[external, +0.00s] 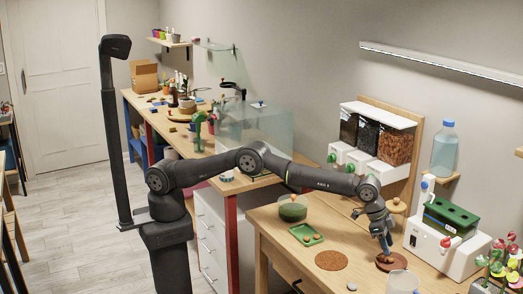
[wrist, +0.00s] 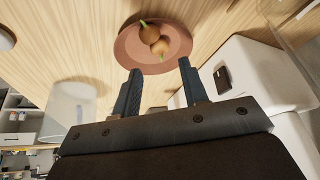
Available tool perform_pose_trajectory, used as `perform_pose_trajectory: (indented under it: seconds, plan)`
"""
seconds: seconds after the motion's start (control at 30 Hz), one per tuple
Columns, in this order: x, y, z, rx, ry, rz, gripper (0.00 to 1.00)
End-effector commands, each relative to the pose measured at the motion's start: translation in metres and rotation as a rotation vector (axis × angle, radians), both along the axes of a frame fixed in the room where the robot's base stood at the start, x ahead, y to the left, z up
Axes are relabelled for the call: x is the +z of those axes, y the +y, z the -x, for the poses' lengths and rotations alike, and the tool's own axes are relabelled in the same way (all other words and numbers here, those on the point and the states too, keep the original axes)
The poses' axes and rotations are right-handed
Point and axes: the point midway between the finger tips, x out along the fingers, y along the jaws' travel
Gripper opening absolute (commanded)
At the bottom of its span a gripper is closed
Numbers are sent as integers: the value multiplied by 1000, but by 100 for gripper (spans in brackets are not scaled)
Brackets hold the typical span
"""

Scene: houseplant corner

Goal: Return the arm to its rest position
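My arm (external: 320,179) reaches out to the right over the wooden table (external: 285,245). My gripper (external: 386,247) points down just above a terracotta saucer (external: 398,267). In the wrist view my gripper (wrist: 160,67) has its two blue-grey fingers well apart, with nothing between them. Beyond the fingertips is the saucer (wrist: 128,52), with two brown bulbs (wrist: 151,35) in it. The bulbs look clear of the fingers. In the external view the gripper largely hides what lies in the saucer.
A white machine with a green tray (external: 450,217) stands right of my gripper. A translucent cup (external: 402,282) is close in front. A cork mat (external: 331,260), a green tray (external: 306,234) and a green-filled bowl (external: 293,208) lie left. Dispensers (external: 375,140) stand behind.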

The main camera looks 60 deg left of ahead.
Motion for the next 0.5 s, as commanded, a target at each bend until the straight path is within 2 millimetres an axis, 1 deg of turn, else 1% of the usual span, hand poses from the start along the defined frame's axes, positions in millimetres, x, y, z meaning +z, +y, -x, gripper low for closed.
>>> perform_pose_trajectory:
  seconds: [0.33,0.43,0.5]
  plan:
    - [-3,0,0,0,1,-2,40]
    - [-12,1,0,0,2,-3,40]
    - [-22,1,1,0,2,-3,40]
